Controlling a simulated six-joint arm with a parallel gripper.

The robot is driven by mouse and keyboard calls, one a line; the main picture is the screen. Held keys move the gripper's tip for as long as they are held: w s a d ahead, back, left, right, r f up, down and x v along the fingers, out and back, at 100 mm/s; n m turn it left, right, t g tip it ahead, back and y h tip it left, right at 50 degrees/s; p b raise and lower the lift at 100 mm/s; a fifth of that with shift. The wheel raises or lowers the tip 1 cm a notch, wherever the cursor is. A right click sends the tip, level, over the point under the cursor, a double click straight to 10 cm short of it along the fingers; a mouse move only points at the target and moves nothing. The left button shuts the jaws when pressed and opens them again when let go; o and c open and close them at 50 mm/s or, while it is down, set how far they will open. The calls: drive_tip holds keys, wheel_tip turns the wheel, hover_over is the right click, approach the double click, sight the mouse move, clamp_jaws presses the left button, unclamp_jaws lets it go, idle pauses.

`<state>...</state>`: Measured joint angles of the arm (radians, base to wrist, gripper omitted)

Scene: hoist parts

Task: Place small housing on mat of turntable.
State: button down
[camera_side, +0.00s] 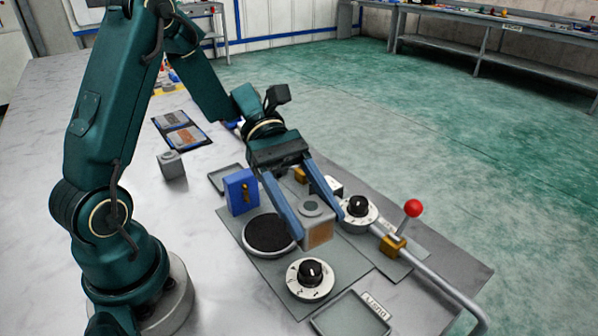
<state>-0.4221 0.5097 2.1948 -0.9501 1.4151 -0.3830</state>
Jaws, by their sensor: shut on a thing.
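My gripper (314,226) is shut on the small housing (319,232), a grey block with a round opening on top and a brown-orange face. One blue finger is on each side of it. The turntable (247,240) has a light rim and a round black mat (267,233). The mat is empty and lies to the left of the housing. The housing appears to be above the grey plate, just right of the turntable; its exact height cannot be told.
A dial (310,273) stands in front of the turntable, and another dial (357,209) is to the right. A blue block (240,191) stands behind the mat. A red-knobbed lever (412,209) and a rail are at right. A grey block (171,164) and an empty tray (352,316) are nearby.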

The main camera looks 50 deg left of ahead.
drive_tip(key=s+d+f+m+g+y, duration=0.2)
drive_tip(key=s+m+g+y, duration=0.3)
drive_tip(key=s+m+g, duration=0.45)
drive_tip(key=s+a+f+m+g+y, duration=0.15)
drive_tip(key=s+a+m+y, duration=0.35)
drive_tip(key=a+m+y, duration=0.65)
drive_tip(key=w+a+r+m+t+y, duration=0.35)
drive_tip(key=a+m+t+y, duration=0.2)
drive_tip(key=m+t, duration=0.35)
drive_tip(key=w+a+r+m+t+y, duration=0.35)
drive_tip(key=w+a+m+t, duration=0.2)
drive_tip(key=m+t, duration=0.3)
drive_tip(key=shift+m, duration=0.55)
drive_tip(key=w+d+f, duration=0.1)
drive_tip(key=d+f, duration=0.1)
drive_tip(key=d, duration=0.1)
drive_tip(key=w+d+f, duration=0.2)
drive_tip(key=d+f, duration=0.1)
drive_tip(key=w+d+f, duration=0.2)
drive_tip(key=d, duration=0.1)
drive_tip(key=shift+w+d+f, duration=0.15)
drive_tip(key=shift+d+f, duration=0.1)
drive_tip(key=shift+f, duration=2.15)
